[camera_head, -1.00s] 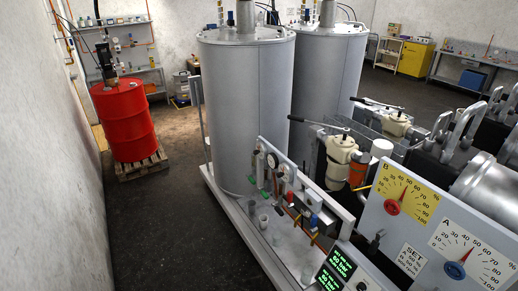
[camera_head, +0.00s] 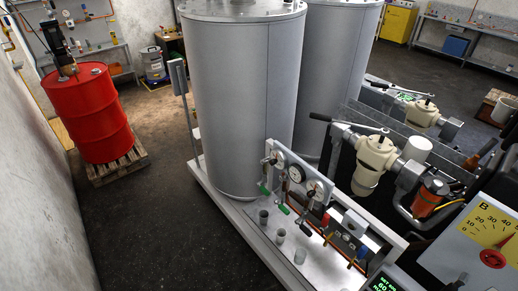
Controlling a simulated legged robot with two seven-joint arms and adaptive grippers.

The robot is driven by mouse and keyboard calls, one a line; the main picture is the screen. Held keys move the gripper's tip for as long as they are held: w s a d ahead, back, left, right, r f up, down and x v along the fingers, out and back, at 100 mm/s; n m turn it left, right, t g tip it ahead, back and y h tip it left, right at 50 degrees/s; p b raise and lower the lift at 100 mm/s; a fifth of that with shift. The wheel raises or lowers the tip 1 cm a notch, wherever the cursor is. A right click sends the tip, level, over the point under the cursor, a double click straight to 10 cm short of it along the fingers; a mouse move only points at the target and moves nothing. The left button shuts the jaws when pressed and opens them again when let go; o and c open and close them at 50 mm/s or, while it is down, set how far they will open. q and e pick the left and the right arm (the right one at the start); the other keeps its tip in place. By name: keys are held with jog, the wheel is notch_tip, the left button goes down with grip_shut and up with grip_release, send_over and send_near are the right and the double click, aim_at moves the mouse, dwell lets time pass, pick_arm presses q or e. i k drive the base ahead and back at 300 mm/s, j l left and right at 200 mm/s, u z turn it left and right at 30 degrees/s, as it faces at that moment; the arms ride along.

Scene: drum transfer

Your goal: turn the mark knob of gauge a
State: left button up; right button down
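Gauge A and its mark knob are not in this view. Only part of the yellow gauge B (camera_head: 475,255) shows, cut off at the lower right edge. It has a red needle and a red knob (camera_head: 493,258) at the dial's base. A green lit display (camera_head: 384,284) is partly seen at the bottom edge, left of gauge B. Neither of my grippers is in view.
Tall grey tanks (camera_head: 243,110) stand in the middle on a light base. A small panel of dials and valves (camera_head: 300,180) stands before them. Cream valve bodies (camera_head: 376,158) are right of it. A red drum (camera_head: 97,112) stands on a pallet at left, with open floor (camera_head: 150,225) between.

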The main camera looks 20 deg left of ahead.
aim_at(273, 162)
jog(key=i+j, duration=0.2)
jog(key=j, duration=0.2)
jog(key=i+j+z, duration=0.1)
jog(key=j, duration=0.25)
jog(key=i+j, duration=0.25)
jog(key=j, duration=0.15)
